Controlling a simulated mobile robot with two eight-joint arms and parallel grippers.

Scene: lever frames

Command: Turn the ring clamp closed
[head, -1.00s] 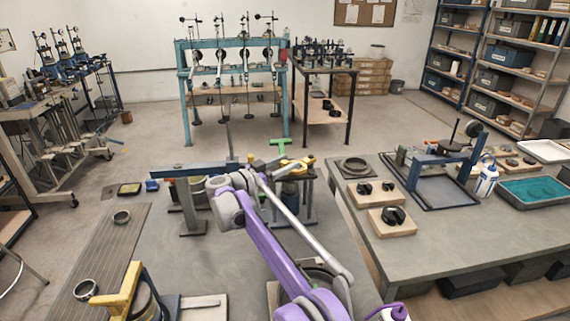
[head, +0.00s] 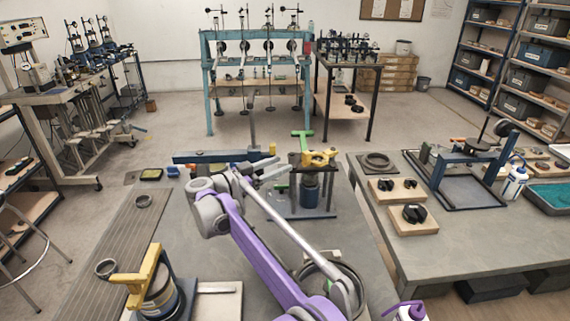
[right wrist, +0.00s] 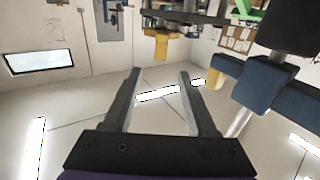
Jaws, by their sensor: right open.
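In the head view, a yellow clamp-like piece (head: 318,158) sits on a dark stand over a dark blue cylinder (head: 309,190), with a green T-handle (head: 302,134) beside it. It may be the ring clamp; I cannot tell for sure, nor how far it is turned. My right gripper (head: 281,172) is just left of this piece, apparently apart from it. In the right wrist view the right gripper (right wrist: 160,76) is open, with nothing between its fingers. A yellow part (right wrist: 162,44) shows beyond the fingertips. My left gripper is not in view.
A blue beam (head: 215,157) lies behind my arm. A yellow bracket with a cylinder (head: 160,296) stands at front left, near loose rings (head: 106,267). A large dark ring (head: 352,270) is partly hidden by my arm. The right bench (head: 440,242) holds wooden blocks and a blue frame.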

